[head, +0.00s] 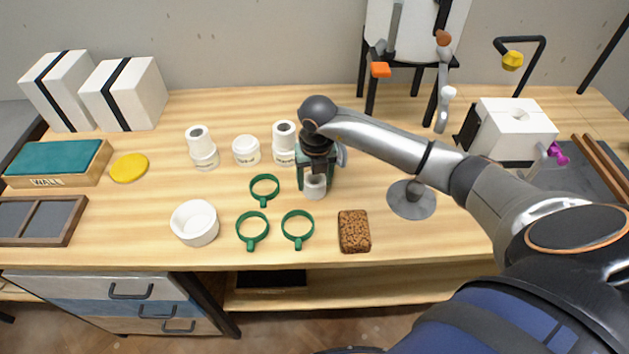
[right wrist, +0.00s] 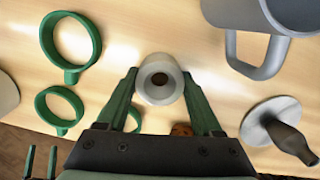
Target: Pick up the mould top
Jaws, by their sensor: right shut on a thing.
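My right gripper (head: 316,170) has green fingers and is shut on a small white hollow cylinder (head: 315,188). In the right wrist view, the cylinder (right wrist: 160,80) sits between the fingertips (right wrist: 160,95), its round dark opening facing the camera. I cannot tell whether it touches the table. A white block (head: 516,122) with a hole in its top stands at the right of the table, apart from the gripper. I cannot tell for certain which thing is the mould top.
Green rings with handles (head: 252,230), a white bowl (head: 195,222) and a brown cork-like block (head: 354,232) lie in front. White jars (head: 204,156) stand left of the gripper. A grey disc with a knob (head: 411,200) is to its right. A grey mug (right wrist: 262,30) is close by.

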